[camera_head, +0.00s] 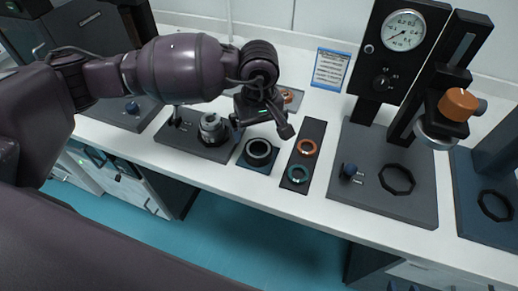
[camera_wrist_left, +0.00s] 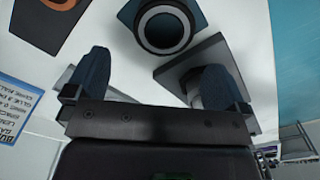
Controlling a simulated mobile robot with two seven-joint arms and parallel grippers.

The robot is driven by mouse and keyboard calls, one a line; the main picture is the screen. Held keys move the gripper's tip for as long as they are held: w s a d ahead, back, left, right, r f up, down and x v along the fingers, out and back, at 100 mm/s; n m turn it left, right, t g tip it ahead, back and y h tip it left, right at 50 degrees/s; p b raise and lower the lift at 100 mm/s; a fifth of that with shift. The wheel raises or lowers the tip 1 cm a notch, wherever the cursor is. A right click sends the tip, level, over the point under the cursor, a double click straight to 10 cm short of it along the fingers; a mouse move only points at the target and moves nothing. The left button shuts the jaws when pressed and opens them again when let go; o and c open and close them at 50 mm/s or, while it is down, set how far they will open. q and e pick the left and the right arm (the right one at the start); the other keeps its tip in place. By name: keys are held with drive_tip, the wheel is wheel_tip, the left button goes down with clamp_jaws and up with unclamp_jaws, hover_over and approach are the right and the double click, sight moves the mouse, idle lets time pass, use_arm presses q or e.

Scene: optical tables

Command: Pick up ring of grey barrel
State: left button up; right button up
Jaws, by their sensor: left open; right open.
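A dark grey ring (camera_head: 258,159) lies on a small blue pad (camera_head: 246,161) on the white table; the ring shows at the top of the left wrist view (camera_wrist_left: 141,32). A silver-grey barrel (camera_head: 212,128) stands on a dark base plate (camera_head: 185,143) left of the pad. In the wrist view the right-hand finger partly hides it. My left gripper (camera_head: 262,122) is above the table, just behind the pad and ring, with its fingers apart and nothing between them; it also shows in the left wrist view (camera_wrist_left: 155,80). My right gripper is out of view.
A dark tray (camera_head: 315,130) right of the pad holds an orange ring (camera_head: 306,155) and a teal ring (camera_head: 290,173). Further right stands a press with a gauge (camera_head: 403,30) and an orange-capped head (camera_head: 458,103). A printed sign (camera_head: 331,70) is at the back.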

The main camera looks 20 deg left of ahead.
sight(258, 148)
use_arm(q)
drive_tip(key=shift+s+f, duration=0.2)
drive_tip(key=shift+f, duration=1.55)
drive_tip(key=shift+s+f, duration=0.15)
drive_tip(key=shift+f, duration=1.55)
drive_tip(key=c, duration=0.9)
